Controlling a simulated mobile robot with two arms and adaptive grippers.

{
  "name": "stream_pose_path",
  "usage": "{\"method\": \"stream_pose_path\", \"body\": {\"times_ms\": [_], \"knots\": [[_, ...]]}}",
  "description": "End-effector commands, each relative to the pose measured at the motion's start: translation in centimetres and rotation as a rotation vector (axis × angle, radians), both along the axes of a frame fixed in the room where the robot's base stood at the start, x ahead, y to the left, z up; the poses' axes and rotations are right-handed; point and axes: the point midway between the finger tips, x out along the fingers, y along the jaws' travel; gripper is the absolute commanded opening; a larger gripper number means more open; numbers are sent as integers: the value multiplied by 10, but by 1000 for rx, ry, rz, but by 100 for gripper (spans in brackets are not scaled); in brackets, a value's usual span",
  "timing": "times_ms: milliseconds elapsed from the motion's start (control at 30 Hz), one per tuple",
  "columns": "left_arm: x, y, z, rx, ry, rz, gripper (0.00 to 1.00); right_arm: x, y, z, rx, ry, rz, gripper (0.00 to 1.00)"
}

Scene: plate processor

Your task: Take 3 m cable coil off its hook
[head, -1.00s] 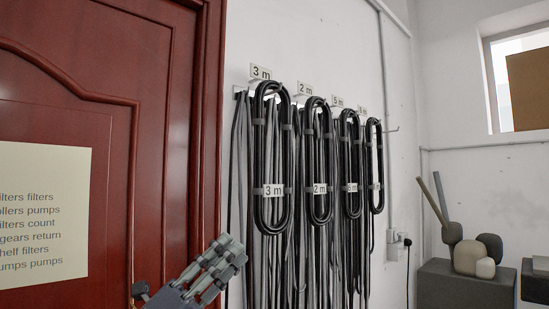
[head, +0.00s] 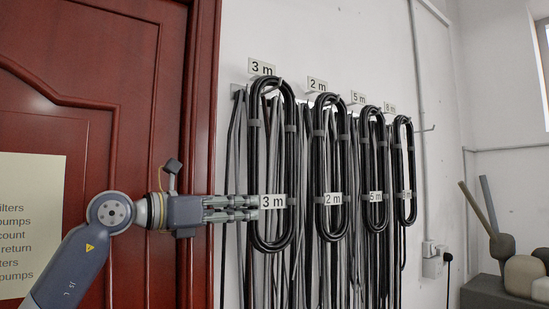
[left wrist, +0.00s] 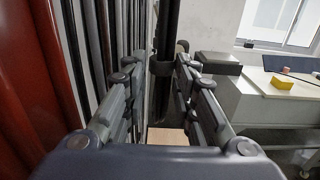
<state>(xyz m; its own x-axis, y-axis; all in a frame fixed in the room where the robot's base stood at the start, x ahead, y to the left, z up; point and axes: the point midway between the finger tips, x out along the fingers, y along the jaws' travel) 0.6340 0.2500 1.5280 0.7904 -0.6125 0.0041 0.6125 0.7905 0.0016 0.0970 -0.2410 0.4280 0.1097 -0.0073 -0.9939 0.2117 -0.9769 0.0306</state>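The 3 m cable coil (head: 289,155) is a long black loop with grey bands and a "3 m" tag (head: 272,202). It hangs upright, its top at the hook under the upper "3 m" sign (head: 262,68). My left gripper (head: 256,208) points right, its fingertips at the coil's left side, level with the tag. In the left wrist view, the gripper's fingers (left wrist: 156,66) are apart, with a dark banded strand (left wrist: 168,28) at the gap between their tips. Whether they touch it cannot be told. My right gripper is not in view.
More coils (head: 345,150) hang close on the right, under 2 m, 5 m and 8 m signs. Loose grey and black cables (head: 232,160) hang beside and behind the coils. A red door (head: 90,110) is on the left. A dark block with rounded objects stands at far right.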

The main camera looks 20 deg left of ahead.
Motion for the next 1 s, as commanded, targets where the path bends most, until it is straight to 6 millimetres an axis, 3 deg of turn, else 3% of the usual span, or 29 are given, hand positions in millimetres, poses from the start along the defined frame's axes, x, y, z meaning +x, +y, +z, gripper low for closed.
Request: {"method": "stream_pose_path", "body": {"times_ms": [100, 200, 567, 867, 967, 1000], "knots": [[11, -10, 2, -1, 1, -3, 26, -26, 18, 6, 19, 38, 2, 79], [16, -14, 1, -2, 1, -4, 26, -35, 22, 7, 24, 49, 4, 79], [53, -43, 1, -3, 2, -5, 26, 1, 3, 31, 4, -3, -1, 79], [57, -46, -1, -2, 0, -3, 26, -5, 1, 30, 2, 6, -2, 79], [56, -46, -1, -2, 0, -4, 3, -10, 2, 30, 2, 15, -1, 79], [56, -46, -1, -2, 0, -4, 0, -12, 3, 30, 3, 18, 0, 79]]}}
